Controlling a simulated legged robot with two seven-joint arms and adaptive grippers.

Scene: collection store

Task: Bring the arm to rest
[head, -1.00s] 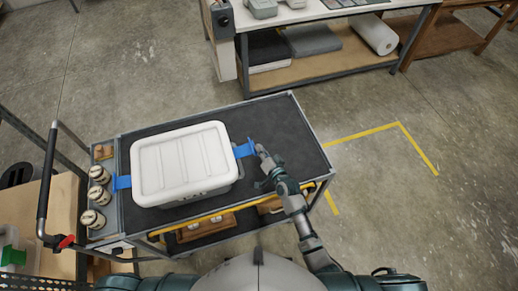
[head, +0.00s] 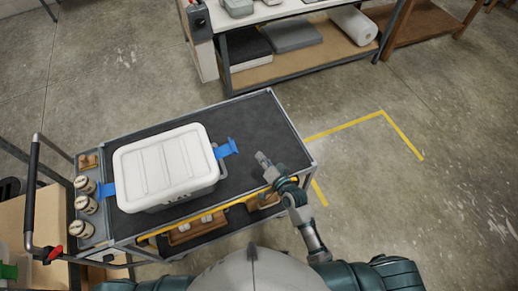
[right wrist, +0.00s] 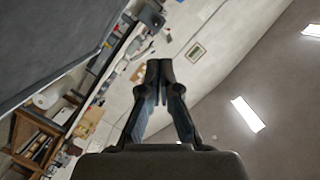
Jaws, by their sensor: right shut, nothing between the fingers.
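My right gripper (head: 263,160) is shut and empty above the right part of the cart's dark top, apart from the box. Its closed fingers (right wrist: 160,82) also show in the right wrist view, with nothing between them. A white lidded box (head: 165,165) sits on the cart (head: 262,125). Blue straps stick out at its sides, the right one (head: 226,149) ending near my gripper but not touching it. My left gripper is not in view.
Several jars (head: 86,205) stand in a side tray at the cart's left end, near a black push handle (head: 31,195). A workbench (head: 290,60) stands beyond the cart. Yellow floor tape (head: 345,127) marks open floor on the right. The cart's right end is clear.

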